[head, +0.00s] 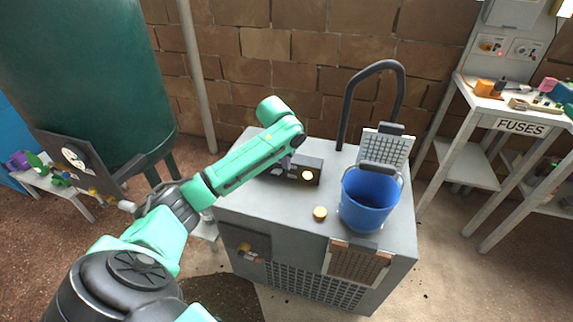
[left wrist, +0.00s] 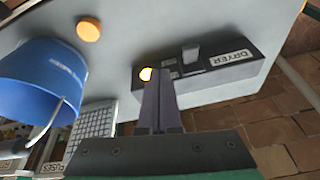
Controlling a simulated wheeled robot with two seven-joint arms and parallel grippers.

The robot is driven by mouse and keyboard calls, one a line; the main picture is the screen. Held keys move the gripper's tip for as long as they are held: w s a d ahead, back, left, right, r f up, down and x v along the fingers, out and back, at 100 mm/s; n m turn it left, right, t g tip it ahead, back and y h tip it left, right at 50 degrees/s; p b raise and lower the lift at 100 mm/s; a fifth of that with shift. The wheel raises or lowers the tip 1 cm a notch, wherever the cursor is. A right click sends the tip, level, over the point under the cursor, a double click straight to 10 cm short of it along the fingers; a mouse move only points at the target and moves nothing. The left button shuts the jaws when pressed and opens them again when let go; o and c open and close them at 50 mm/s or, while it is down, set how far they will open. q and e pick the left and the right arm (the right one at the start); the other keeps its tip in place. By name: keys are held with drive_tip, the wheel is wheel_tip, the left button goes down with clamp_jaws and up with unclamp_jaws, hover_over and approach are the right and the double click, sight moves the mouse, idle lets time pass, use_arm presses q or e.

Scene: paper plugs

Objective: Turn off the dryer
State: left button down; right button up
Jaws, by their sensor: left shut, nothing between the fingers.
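The dryer's dark control box (head: 312,164) sits on top of a grey cabinet (head: 240,198). The lamp also glows in the head view (head: 308,175). My left gripper (head: 287,162) is at the box, partly hidden by my own arm. In the wrist view its shut, empty fingers (left wrist: 162,75) overlap the box front between lamp and switch. I cannot tell whether they touch it. My right gripper is not in view.
A blue bucket (head: 367,203) and a round orange-yellow knob (head: 320,213) stand on the cabinet top. A dark curved pipe (head: 376,68) rises behind. A table marked "FUSES" (head: 520,126) is at right, a green tank (head: 85,75) at left. The cabinet top's front left is clear.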

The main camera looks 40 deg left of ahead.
use_arm(q)
drive_tip(key=w+a+r+n, duration=0.1)
drive_tip(key=a+r+n, duration=0.1)
drive_tip(key=a+r, duration=0.4)
hover_over(277, 171)
wheel_tip(277, 171, down, 9)
drive_tip(key=f, duration=0.1)
drive_tip(key=s+f, duration=0.1)
drive_tip(key=f+p, duration=0.1)
drive_tip(key=shift+s+d+f, duration=0.2)
drive_tip(key=shift+s+f, duration=0.05)
drive_tip(key=shift+f, duration=0.15)
drive_tip(key=shift+w+f+t, duration=0.1)
drive_tip(key=shift+t, duration=0.2)
